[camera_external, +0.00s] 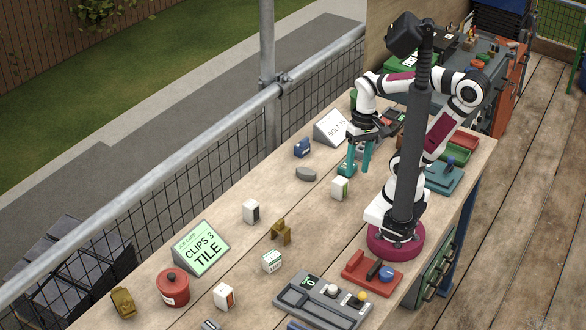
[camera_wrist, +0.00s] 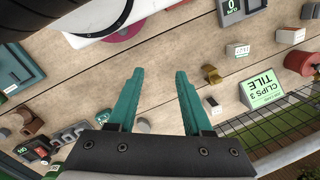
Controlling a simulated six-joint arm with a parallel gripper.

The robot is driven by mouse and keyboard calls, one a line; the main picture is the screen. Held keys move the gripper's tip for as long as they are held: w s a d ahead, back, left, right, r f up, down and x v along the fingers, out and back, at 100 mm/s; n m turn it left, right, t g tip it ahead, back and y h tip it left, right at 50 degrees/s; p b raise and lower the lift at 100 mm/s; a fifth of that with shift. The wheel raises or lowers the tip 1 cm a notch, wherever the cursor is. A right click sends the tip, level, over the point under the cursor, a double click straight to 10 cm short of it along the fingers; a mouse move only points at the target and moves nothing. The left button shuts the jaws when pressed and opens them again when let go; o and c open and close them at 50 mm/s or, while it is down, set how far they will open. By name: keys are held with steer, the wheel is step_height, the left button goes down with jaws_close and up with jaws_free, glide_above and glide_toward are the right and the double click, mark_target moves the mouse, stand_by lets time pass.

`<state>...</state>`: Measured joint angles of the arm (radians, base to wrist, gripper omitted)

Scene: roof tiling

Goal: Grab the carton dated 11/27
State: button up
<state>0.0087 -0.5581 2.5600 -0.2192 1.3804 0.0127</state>
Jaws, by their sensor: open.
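Several small white cartons stand on the wooden bench. One with a dark side (camera_external: 251,211) is left of centre. One with a green-marked top (camera_external: 272,261) is nearer the front. One with an orange side (camera_external: 224,296) is by the red pot. Their dates are too small to read, so I cannot tell which is 11/27. My gripper (camera_external: 358,164) points down with teal fingers apart and empty, above the bench near the green-sided carton. In the wrist view the open fingers (camera_wrist: 160,75) have bare wood between their tips.
A green "CLIPS 3 TILE" sign (camera_external: 201,249), a red pot (camera_external: 173,287) and brass clips (camera_external: 281,232) stand among the cartons. A grey tray (camera_external: 322,303) and red tray (camera_external: 372,273) lie at the front. Bare wood separates most items.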

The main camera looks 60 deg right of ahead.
stand_by(0.3)
steer(key=o, duration=0.4)
steer(key=n+h, duration=0.2)
steer(key=n, duration=1.9)
glide_above(271, 255)
step_height(271, 255, down, 6)
step_height(271, 255, down, 15)
steer(key=shift+f, duration=0.1)
